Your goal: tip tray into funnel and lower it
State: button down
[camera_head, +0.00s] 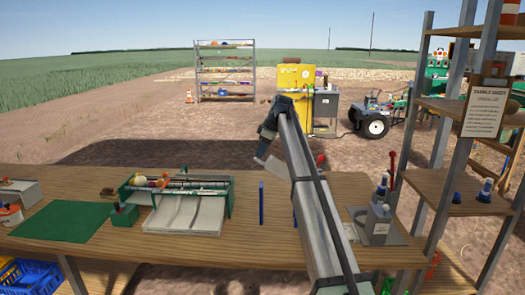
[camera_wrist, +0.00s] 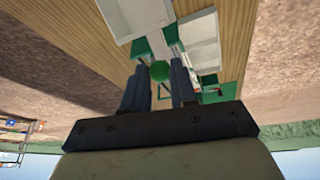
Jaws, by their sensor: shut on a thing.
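My gripper (camera_wrist: 158,68) is shut on a round green knob (camera_wrist: 160,71), which shows between its two dark fingers in the wrist view. Beyond the knob are a pale grey panel (camera_wrist: 132,14) and pale trays (camera_wrist: 199,36) with green brackets. I cannot tell which part the knob belongs to. In the head view my arm's end is bent down over the back of the table, and the fingertips are hidden. I cannot make out a funnel.
A blue upright post (camera_head: 262,202) stands on the wooden table (camera_head: 285,248) left of my arm. A green mat (camera_head: 65,222) lies on the left.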

jog(key=shift+a+f, duration=0.1)
jog(key=shift+a+f+h, duration=0.3)
jog(key=shift+a+f, duration=0.05)
jog(key=shift+a, duration=0.1)
jog(key=a+f+h, duration=0.5)
jog(key=f+h, duration=0.1)
jog(key=f, duration=0.3)
jog(key=shift+f+n, duration=0.25)
jog(key=shift+n, duration=0.05)
jog(key=shift+a, duration=0.1)
jog(key=c, duration=0.9)
grip_release()
jog(key=v, duration=1.4)
